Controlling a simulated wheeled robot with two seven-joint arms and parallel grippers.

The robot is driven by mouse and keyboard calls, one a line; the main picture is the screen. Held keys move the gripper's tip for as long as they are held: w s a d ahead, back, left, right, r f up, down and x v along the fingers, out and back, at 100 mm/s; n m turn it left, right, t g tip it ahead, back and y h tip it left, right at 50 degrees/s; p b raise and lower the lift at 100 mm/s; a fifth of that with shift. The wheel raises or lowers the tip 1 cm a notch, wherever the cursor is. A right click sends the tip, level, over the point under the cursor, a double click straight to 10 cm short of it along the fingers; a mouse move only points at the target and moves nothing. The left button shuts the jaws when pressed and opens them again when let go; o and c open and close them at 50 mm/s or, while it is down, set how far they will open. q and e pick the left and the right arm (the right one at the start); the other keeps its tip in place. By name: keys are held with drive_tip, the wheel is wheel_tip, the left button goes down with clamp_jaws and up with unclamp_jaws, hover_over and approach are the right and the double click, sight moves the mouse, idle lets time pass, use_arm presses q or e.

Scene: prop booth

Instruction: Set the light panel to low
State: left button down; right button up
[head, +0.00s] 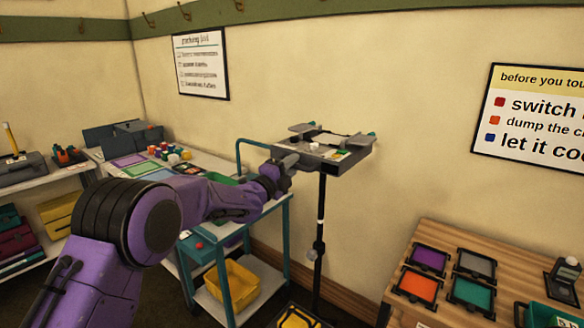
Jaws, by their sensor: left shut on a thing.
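The light panel (338,157) is a flat grey head on top of a thin black stand (320,215), with flaps folded out at its far side. A small pale patch and a greenish knob show on it. My left gripper (287,164) reaches in from the left and is shut at the panel's near left edge. The gripped part is mostly hidden by the fingers, and I cannot read the panel's setting from here. My right gripper is not in view.
A teal cart (283,232) with a yellow bin (229,287) stands below my left arm. A white table (200,160) with small coloured blocks is behind it. A wooden table (455,252) with coloured framed squares is at the right. Open floor is hardly visible.

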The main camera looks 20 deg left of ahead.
use_arm(q)
wheel_tip(320, 180, down, 26)
drive_tip(key=b, duration=2.2)
drive_tip(key=shift+f, duration=0.3)
drive_tip(key=c, duration=1.2)
unclamp_jaws()
drive_tip(key=shift+s+d, duration=0.1)
drive_tip(key=shift+r, duration=0.2)
drive_tip(key=b+v, duration=0.2)
drive_tip(key=v, duration=0.8)
drive_tip(key=shift+s, duration=0.25)
